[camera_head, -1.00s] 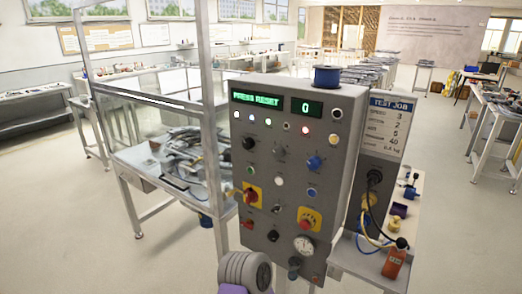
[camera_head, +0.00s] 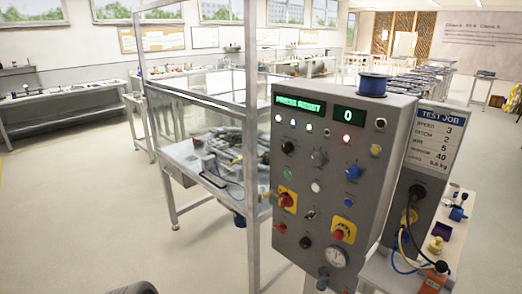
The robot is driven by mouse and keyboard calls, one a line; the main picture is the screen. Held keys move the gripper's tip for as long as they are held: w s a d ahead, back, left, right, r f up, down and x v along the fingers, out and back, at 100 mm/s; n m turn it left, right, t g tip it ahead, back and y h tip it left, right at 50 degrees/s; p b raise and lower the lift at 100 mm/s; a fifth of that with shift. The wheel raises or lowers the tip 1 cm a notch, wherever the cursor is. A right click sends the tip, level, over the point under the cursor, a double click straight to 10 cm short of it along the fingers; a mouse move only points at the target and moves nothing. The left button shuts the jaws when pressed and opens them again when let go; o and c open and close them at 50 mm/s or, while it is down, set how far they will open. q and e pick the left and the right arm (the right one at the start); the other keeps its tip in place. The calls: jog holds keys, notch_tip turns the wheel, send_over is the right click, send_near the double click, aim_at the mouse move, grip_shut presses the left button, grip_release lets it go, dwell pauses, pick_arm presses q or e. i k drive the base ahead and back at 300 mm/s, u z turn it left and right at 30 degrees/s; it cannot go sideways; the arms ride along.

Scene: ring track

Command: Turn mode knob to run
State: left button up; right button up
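A grey control panel (camera_head: 330,190) stands right of centre. Its green display (camera_head: 299,104) reads "PRESS RESET" and a smaller display (camera_head: 349,116) reads 0. Below a row of lamps are a black knob (camera_head: 288,147), a grey knob (camera_head: 319,157) and a blue knob (camera_head: 353,172). Lower are a red rotary switch (camera_head: 286,200) on a yellow plate, a red knob on another yellow plate (camera_head: 342,230) and a second black knob (camera_head: 305,242). Labels are too small to read, so I cannot tell which is the mode knob. Neither gripper shows.
A framed, clear-walled bench (camera_head: 205,165) with tangled parts stands left of the panel. A gauge (camera_head: 335,257) sits low on the panel. A "TEST JOB" card (camera_head: 434,138), cables and an orange device (camera_head: 432,283) are at right. The floor (camera_head: 80,220) at left is clear.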

aim_at(287, 148)
jog(key=u, duration=0.45)
jog(key=i, duration=0.65)
jog(key=z, duration=0.05)
